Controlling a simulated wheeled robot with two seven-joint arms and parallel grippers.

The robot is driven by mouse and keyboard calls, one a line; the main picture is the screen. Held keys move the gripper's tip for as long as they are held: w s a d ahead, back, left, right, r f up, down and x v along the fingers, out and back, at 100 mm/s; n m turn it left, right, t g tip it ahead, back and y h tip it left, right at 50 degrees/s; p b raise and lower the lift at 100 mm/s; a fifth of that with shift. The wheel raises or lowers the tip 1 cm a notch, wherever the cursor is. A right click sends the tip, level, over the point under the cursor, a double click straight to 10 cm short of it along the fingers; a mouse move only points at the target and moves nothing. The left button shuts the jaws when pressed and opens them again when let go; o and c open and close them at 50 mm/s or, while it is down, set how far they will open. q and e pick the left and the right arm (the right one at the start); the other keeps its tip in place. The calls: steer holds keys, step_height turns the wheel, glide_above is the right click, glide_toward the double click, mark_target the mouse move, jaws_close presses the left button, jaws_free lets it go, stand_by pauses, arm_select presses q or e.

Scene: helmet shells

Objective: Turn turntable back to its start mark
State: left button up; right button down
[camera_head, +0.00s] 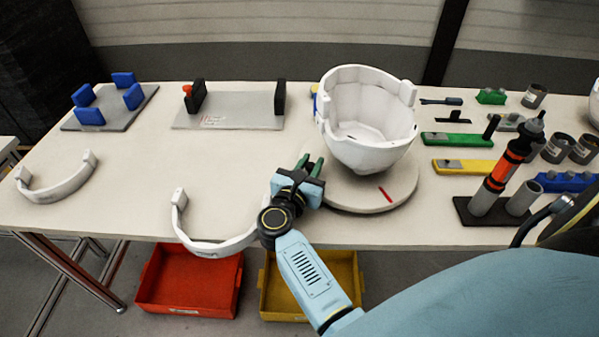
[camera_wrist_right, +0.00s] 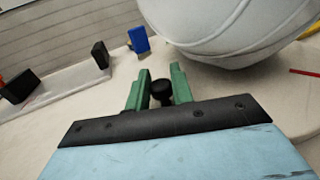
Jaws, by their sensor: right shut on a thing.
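The round pale turntable (camera_head: 345,197) stands at the table's front edge, with a white helmet shell (camera_head: 365,125) on it, open side up. A red line (camera_head: 384,194) lies on the turntable's front right; it also shows in the right wrist view (camera_wrist_right: 304,72). No matching mark on the table can be made out. My right gripper (camera_head: 312,166) is at the turntable's left edge. In the right wrist view its green fingers (camera_wrist_right: 161,88) are shut on a small black knob (camera_wrist_right: 162,92), close beside the shell. My left gripper is not in view.
White curved bands lie left (camera_head: 60,185) and front centre (camera_head: 215,245), the latter close to my right wrist. A grey plate with blue blocks (camera_head: 110,118) and another with black posts (camera_head: 228,122) stand behind. Tools, cups and a black-orange screwdriver (camera_head: 508,165) crowd the right.

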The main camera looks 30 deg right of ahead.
steer(key=shift+w, duration=0.1)
steer(key=c, duration=1.7)
jaws_free()
steer(key=o, duration=0.4)
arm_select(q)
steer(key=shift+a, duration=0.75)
arm_select(e)
steer(key=shift+s+a, duration=0.2)
steer(key=shift+a, duration=0.05)
steer(key=v, duration=0.6)
steer(key=shift+a, duration=0.15)
steer(key=shift+s+a, duration=0.25)
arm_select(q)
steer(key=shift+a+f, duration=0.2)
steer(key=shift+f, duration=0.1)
